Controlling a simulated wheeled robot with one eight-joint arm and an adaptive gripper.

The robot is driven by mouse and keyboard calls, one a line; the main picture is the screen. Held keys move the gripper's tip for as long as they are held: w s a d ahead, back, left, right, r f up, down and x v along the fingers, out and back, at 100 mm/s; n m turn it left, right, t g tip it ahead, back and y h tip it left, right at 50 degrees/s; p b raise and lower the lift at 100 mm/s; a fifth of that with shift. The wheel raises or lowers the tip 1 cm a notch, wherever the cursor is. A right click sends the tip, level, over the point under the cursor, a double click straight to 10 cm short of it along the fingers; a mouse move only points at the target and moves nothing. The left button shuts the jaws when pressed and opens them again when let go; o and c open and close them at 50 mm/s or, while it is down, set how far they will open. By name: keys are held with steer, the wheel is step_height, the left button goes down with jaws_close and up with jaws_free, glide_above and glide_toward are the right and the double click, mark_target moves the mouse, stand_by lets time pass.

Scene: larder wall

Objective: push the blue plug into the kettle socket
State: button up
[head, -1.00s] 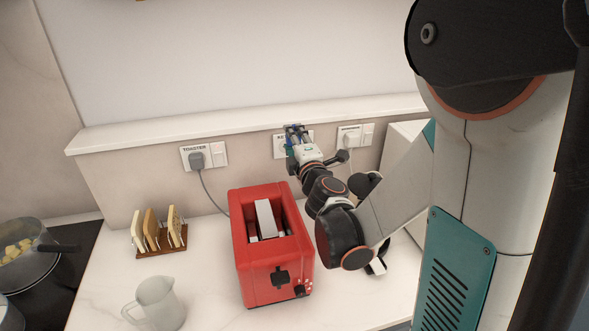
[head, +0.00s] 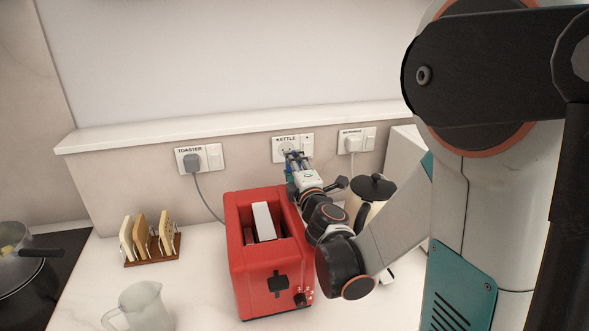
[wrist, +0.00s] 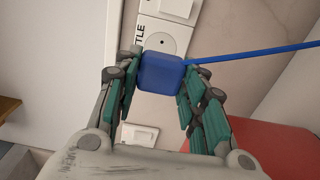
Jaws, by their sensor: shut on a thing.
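The kettle socket (head: 285,145) is a white wall plate marked KETTLE, with a switch at its right. In the wrist view its round socket face (wrist: 160,40) with a dark hole shows just beyond the plug. My gripper (head: 292,158) is in front of the socket's lower part. In the wrist view my gripper (wrist: 158,82) is shut on the blue plug (wrist: 160,74), with a green-padded finger at each side. A blue cord (wrist: 250,52) runs from the plug to the right. The plug's pins are hidden, and I cannot tell whether it touches the socket.
The red toaster (head: 250,275) stands below the socket. The toaster socket (head: 214,158) holds a grey plug, and the microwave socket (head: 368,138) holds a white plug. A toast rack (head: 150,252), a glass jug (head: 143,305) and a lidded pot (head: 373,188) stand on the counter.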

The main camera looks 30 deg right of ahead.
mark_target(286, 150)
steer(key=shift+x, duration=2.85)
stand_by(0.6)
steer(key=shift+w+d, duration=0.1)
steer(key=shift+w, duration=0.4)
stand_by(0.5)
steer(key=o, duration=1.1)
steer(key=shift+c, duration=0.2)
